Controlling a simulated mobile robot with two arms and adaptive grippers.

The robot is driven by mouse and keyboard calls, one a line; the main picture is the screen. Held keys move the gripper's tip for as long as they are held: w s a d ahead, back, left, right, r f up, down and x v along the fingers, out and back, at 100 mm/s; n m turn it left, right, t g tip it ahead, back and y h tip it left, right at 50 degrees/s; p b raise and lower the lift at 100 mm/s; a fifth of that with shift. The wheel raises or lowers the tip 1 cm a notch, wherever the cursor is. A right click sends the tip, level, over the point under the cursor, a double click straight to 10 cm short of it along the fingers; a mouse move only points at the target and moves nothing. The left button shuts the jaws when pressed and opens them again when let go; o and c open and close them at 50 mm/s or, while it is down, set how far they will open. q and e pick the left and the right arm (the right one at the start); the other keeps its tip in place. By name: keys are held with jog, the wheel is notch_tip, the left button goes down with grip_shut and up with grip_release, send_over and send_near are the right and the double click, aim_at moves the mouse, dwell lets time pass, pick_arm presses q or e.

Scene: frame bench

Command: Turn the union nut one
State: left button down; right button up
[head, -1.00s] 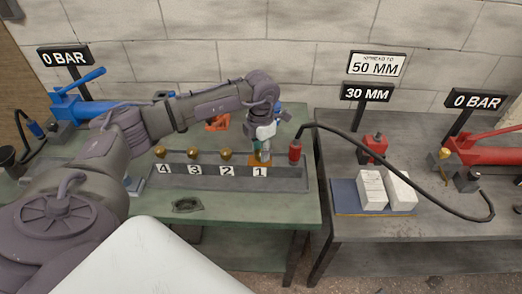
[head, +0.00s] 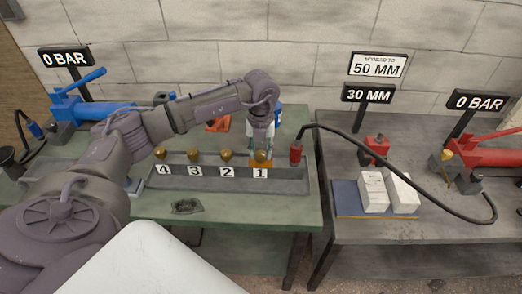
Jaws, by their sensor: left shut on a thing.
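Several brass nuts stand in a row on the grey rail on the green bench, marked with white labels 4, 3, 2 and 1 from left to right. The union nut one (head: 261,156) is the brass piece above label 1 (head: 260,172), with an orange part around it. My left gripper (head: 262,149) points down over it and is shut on it, a finger on each side. The nuts at labels 2 (head: 226,155), 3 (head: 193,155) and 4 (head: 160,152) stand free. My right gripper is not in view.
A red coupling (head: 296,154) with a black hose stands just right of nut one. A blue hand pump (head: 90,107) is at the back left, an orange item (head: 218,124) behind the rail. The right bench holds white blocks (head: 374,192) and a red pump (head: 485,152).

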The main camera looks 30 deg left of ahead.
aim_at(261, 152)
pick_arm(q)
jog(key=shift+r+n, duration=0.1)
jog(key=shift+n, duration=1.1)
jog(key=c, duration=0.8)
grip_release()
jog(key=shift+o, duration=0.2)
notch_tip(261, 152, up, 12)
